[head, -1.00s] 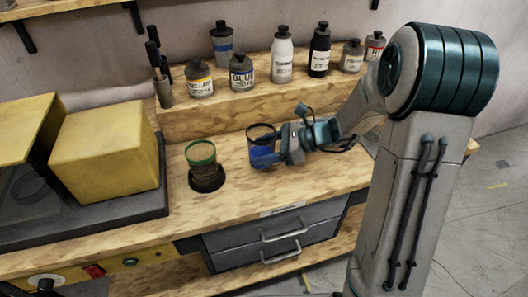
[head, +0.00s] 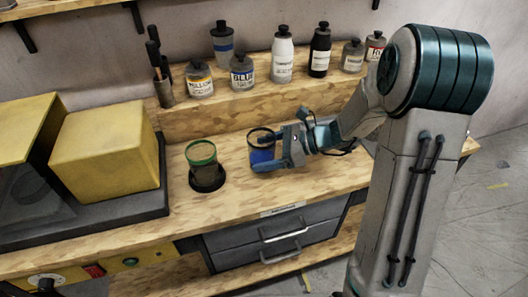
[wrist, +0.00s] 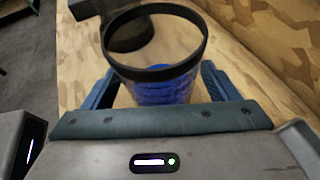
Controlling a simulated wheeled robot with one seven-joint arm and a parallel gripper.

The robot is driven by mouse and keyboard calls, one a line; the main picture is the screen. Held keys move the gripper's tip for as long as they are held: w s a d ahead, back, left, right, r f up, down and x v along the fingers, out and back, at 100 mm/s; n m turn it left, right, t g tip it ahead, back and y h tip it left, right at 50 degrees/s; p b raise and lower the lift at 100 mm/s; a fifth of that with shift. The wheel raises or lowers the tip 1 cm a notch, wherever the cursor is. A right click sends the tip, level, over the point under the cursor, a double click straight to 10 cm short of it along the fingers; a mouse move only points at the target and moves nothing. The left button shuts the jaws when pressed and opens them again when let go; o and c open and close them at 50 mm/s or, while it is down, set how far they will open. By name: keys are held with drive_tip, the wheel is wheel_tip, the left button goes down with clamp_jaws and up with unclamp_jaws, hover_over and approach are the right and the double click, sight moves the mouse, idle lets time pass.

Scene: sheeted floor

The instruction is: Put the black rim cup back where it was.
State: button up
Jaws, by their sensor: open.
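The black rim cup (head: 262,153) is a clear cup with a black rim and blue contents. It stands upright on the wooden bench, right of the green rim cup (head: 202,163). My gripper (head: 264,163) is open at the black rim cup, coming from the right, with its fingers low on either side. In the wrist view the black rim cup (wrist: 158,75) sits between the two blue fingers (wrist: 156,88). Its lower part is hidden by the gripper body, and I cannot tell whether either finger touches it.
The green rim cup stands on a round black base (head: 207,181). Several bottles, including a blue-label one (head: 241,75), line the raised shelf (head: 215,118) behind. A yellow box (head: 105,152) stands at left. Bench in front of the cups is clear.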

drive_tip(key=v, duration=1.1)
drive_tip(key=shift+d, duration=0.15)
drive_tip(key=s+d+r+n+h, duration=0.1)
drive_tip(key=s+n+h, duration=0.5)
drive_tip(key=s+n, duration=0.2)
drive_tip(key=s+d+r+n+t+h, duration=0.1)
drive_tip(key=s+n+h, duration=0.6)
drive_tip(key=s+n, duration=0.2)
drive_tip(key=shift+s+d+n, duration=0.25)
drive_tip(key=shift+d+n, duration=0.15)
drive_tip(key=shift+n, duration=0.7)
